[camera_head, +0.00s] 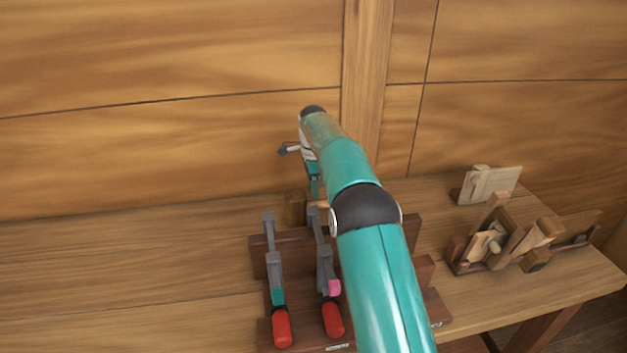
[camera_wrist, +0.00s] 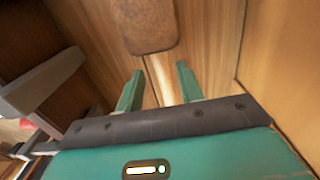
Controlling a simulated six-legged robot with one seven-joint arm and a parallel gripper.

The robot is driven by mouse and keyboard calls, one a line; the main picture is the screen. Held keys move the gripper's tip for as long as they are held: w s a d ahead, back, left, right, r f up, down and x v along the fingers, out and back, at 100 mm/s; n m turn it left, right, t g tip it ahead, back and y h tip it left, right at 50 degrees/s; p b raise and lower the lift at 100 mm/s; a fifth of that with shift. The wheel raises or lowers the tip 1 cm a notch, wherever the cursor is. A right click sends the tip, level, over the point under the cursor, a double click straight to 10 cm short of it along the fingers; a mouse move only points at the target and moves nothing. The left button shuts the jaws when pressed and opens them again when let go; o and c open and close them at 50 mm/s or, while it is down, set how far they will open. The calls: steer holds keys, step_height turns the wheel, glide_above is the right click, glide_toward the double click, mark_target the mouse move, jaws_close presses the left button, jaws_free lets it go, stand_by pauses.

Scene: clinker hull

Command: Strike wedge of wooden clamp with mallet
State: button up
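My gripper (camera_head: 315,187) points down over the bench by the hull planking, mostly hidden behind my teal arm in the head view. In the wrist view my gripper (camera_wrist: 158,80) has its two teal fingers apart, with nothing between them. A brown wooden block (camera_wrist: 145,24) with rounded corners lies just beyond the fingertips, apparently untouched. No mallet or wedge can be made out for certain.
A dark wooden rack (camera_head: 296,243) holds metal clamps with red handles (camera_head: 282,327) below my arm. Several wooden tools (camera_head: 490,243) sit in a holder at right, with a pale wooden piece (camera_head: 488,184) behind. The bench's left side (camera_head: 130,265) is clear.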

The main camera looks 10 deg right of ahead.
mark_target(314, 202)
steer(key=shift+f, duration=3.3)
steer(key=shift+c, duration=0.3)
jaws_close()
steer(key=shift+r, duration=0.75)
steer(key=shift+r, duration=3.9)
steer(key=c, duration=0.6)
jaws_free()
jaws_close()
